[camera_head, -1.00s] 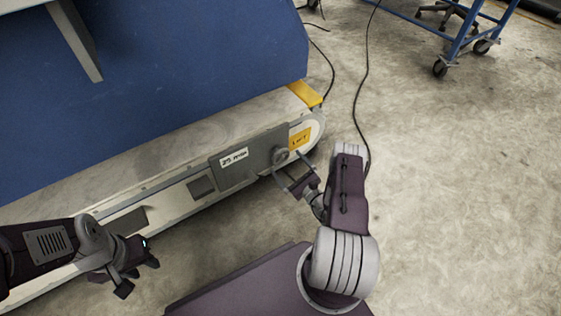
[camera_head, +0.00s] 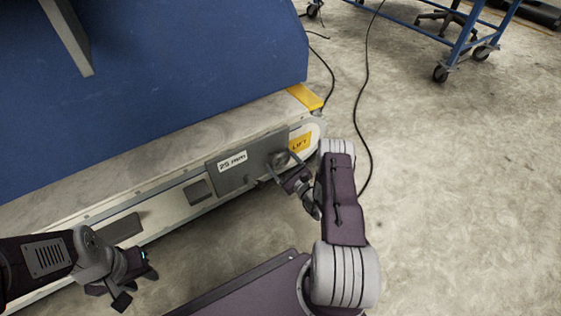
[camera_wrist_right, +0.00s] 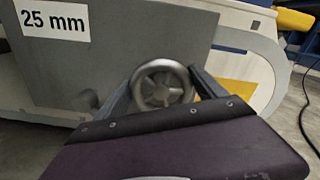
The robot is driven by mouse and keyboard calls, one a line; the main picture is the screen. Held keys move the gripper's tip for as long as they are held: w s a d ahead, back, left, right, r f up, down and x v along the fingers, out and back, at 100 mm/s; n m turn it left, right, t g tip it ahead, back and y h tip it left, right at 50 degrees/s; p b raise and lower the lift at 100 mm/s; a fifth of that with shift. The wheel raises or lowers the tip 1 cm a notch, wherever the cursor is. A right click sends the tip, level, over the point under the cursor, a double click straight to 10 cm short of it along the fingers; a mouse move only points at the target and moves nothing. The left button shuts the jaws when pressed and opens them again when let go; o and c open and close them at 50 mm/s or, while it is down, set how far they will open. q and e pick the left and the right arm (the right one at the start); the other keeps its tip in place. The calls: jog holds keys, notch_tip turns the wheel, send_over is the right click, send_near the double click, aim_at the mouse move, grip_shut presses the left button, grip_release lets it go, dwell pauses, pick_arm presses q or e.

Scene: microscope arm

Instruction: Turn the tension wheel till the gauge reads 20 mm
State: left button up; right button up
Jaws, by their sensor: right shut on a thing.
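The tension wheel (camera_wrist_right: 162,88) is a small silver spoked handwheel on a grey plate. It sits between the two fingers of my right gripper (camera_wrist_right: 160,95), which is shut on it. In the head view my right gripper (camera_head: 283,172) reaches the wheel (camera_head: 279,159) and partly hides it. The gauge label (camera_wrist_right: 55,19) on the plate reads 25 mm; it also shows in the head view (camera_head: 232,161). My left gripper (camera_head: 136,281) is at the lower left, away from the wheel, its fingers apart and empty.
A yellow LIFT label (camera_head: 300,143) is right of the wheel on the pale conveyor frame (camera_head: 162,215). A large blue panel (camera_head: 160,90) rises behind. A black cable (camera_head: 366,100) lies on the floor. A blue wheeled cart (camera_head: 455,40) stands at the back right; floor between is open.

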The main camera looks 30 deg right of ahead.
jog(key=shift+r+m+p, duration=0.15)
jog(key=shift+m+p, duration=0.45)
jog(key=shift+m, duration=0.3)
jog(key=m+p, duration=0.1)
jog(key=m, duration=0.1)
jog(key=shift+d+m, duration=0.15)
jog(key=shift+m, duration=0.15)
jog(key=m+p, duration=0.1)
jog(key=m, duration=0.2)
jog(key=shift+d, duration=0.1)
jog(key=shift+d+f+m+p, duration=0.1)
jog(key=shift+m+p, duration=0.1)
jog(key=shift+m, duration=0.6)
jog(key=shift+f+m+p, duration=0.1)
jog(key=shift+m+p, duration=0.05)
jog(key=shift+m, duration=0.65)
jog(key=o, duration=1.3)
